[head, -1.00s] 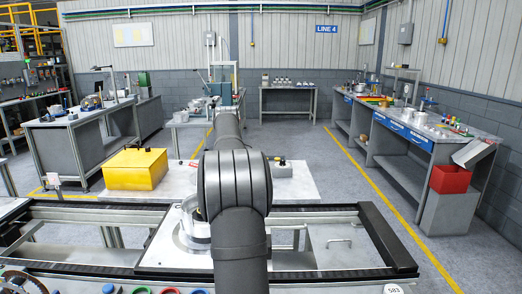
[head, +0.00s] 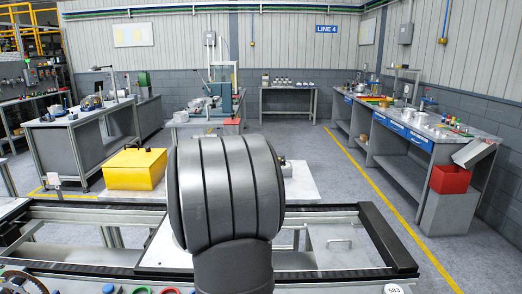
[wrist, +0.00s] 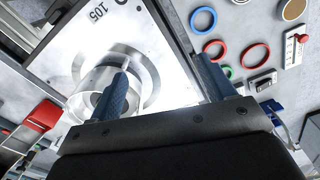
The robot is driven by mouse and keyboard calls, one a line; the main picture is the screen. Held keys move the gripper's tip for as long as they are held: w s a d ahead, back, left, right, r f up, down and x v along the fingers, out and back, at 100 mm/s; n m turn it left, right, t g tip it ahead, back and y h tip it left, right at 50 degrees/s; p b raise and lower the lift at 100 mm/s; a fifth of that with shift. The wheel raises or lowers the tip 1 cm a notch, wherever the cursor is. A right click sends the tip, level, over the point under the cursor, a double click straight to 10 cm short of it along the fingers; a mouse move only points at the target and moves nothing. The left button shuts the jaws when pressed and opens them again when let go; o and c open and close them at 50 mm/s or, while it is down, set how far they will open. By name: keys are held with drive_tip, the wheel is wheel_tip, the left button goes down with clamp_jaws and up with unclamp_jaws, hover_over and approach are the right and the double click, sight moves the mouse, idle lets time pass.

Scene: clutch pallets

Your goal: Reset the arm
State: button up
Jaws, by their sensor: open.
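My gripper (wrist: 163,68) is open in the wrist view, with its two blue fingers spread apart and nothing between them. Below it is a pale pallet plate (wrist: 75,45) marked 105. A shiny metal ring-shaped part (wrist: 84,102) rests on this plate. The left finger overlaps the part in the picture; the gap between them cannot be judged. In the head view the plate (head: 160,256) shows left of my arm. My arm hides the gripper and the part there.
A conveyor frame with a dark right end rail (head: 388,238) crosses the foreground. A yellow box (head: 135,170) stands on a pale table behind it. Coloured rings (wrist: 203,20) and a panel with switches lie beside the plate. A red bin (head: 449,179) is at right.

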drive_tip(key=shift+s+f, duration=0.3)
drive_tip(key=shift+s, duration=0.45)
drive_tip(key=o, duration=0.5)
drive_tip(key=shift+a+f, duration=0.1)
drive_tip(key=shift+w+a+f+m+t+y, duration=0.35)
drive_tip(key=shift+w+f+m+t+y, duration=0.45)
drive_tip(key=shift+m+t, duration=1.25)
drive_tip(key=shift+w+a+f+m+t+y, duration=0.45)
drive_tip(key=shift+w+m+t, duration=0.6)
drive_tip(key=shift+m+t, duration=1)
drive_tip(key=shift+w+a+f+m+t+y, duration=0.3)
drive_tip(key=shift+w+f+m+t+y, duration=0.45)
drive_tip(key=shift+m+t, duration=1.25)
drive_tip(key=shift+w+r+n+t, duration=0.1)
drive_tip(key=shift+r+n+t, duration=0.1)
drive_tip(key=shift+n+t, duration=0.2)
drive_tip(key=shift+v, duration=5)
